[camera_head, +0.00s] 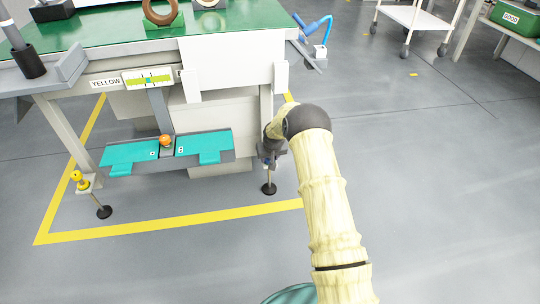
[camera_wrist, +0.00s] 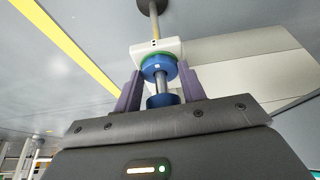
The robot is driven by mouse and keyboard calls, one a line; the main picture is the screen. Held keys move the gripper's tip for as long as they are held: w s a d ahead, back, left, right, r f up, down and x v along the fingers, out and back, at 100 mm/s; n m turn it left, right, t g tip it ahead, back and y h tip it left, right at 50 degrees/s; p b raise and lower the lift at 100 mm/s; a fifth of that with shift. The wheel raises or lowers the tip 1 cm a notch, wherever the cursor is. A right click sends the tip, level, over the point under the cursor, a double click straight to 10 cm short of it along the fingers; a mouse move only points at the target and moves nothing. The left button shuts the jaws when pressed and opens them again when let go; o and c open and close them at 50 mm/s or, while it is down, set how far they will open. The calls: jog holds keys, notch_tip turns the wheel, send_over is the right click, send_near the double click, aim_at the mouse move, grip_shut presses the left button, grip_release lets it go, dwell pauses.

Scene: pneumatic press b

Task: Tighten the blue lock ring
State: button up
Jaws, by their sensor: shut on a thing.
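In the wrist view, a blue ring (camera_wrist: 159,69) sits just against a green band (camera_wrist: 158,56) on a white block (camera_wrist: 152,47). A grey rod joins it to a second blue part (camera_wrist: 162,101) nearer my palm. I take the upper ring as the lock ring. My gripper (camera_wrist: 161,78) has its two purple fingers on either side of these blue parts, shut on the ring; the exact contact is hard to see. In the head view, my gripper (camera_head: 268,160) is small and mostly hidden by my wrist, by the bench's front right leg.
A bench with a green top (camera_head: 110,28) stands at left. Below it are teal pedals (camera_head: 130,153) and an orange ball (camera_head: 166,141). A yellow floor line (camera_head: 170,226) surrounds it. A blue tool (camera_head: 318,27) hangs at the bench's right end.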

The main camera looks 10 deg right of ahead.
jog(key=shift+m, duration=0.3)
jog(key=o, duration=1)
jog(key=shift+r, duration=0.1)
jog(key=p+v, duration=0.9)
jog(key=v, duration=0.8)
jog(key=shift+s+a+p, duration=0.15)
jog(key=shift+a+p, duration=0.05)
jog(key=shift+p, duration=0.15)
